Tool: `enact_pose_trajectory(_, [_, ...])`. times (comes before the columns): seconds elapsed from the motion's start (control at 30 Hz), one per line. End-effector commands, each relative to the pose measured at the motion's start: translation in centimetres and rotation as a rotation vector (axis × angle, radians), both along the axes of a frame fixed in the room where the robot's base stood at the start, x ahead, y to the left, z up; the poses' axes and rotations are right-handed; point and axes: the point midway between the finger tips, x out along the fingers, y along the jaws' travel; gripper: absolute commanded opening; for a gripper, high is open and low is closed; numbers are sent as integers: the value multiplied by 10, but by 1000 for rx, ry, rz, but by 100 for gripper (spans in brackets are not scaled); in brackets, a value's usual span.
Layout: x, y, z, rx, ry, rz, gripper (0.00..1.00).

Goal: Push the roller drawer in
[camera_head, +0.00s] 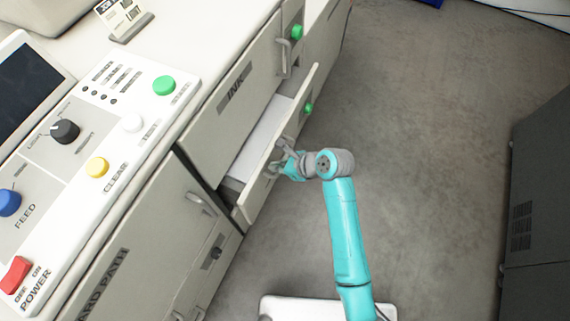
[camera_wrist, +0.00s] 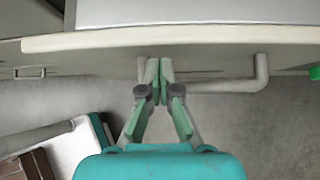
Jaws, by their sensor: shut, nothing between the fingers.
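The roller drawer (camera_head: 273,160) stands partly open below the panel marked INK, and its pale inside shows. In the wrist view its front panel (camera_wrist: 215,39) crosses the top of the picture. A grey bar handle (camera_wrist: 261,72) is fixed to that front. My gripper (camera_head: 284,158) is at the drawer front beside the handle. In the wrist view my gripper (camera_wrist: 154,66) is shut and empty, with its tips at the front panel, left of the handle's right end. I cannot tell whether the tips touch it.
A control panel with a green button (camera_head: 164,85) and a red switch (camera_head: 15,274) is at the left. Cabinet doors with handles (camera_head: 202,203) lie below it. A dark grey cabinet (camera_head: 535,200) stands at the right. The floor (camera_head: 430,130) between is clear.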

Motion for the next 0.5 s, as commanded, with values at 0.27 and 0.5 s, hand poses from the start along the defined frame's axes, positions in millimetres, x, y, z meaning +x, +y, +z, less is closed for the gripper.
enact_pose_trajectory(0.27, [3, 9, -9, 0, 0, 0, 0])
enact_pose_trajectory(0.5, [3, 9, -9, -1, 0, 0, 0])
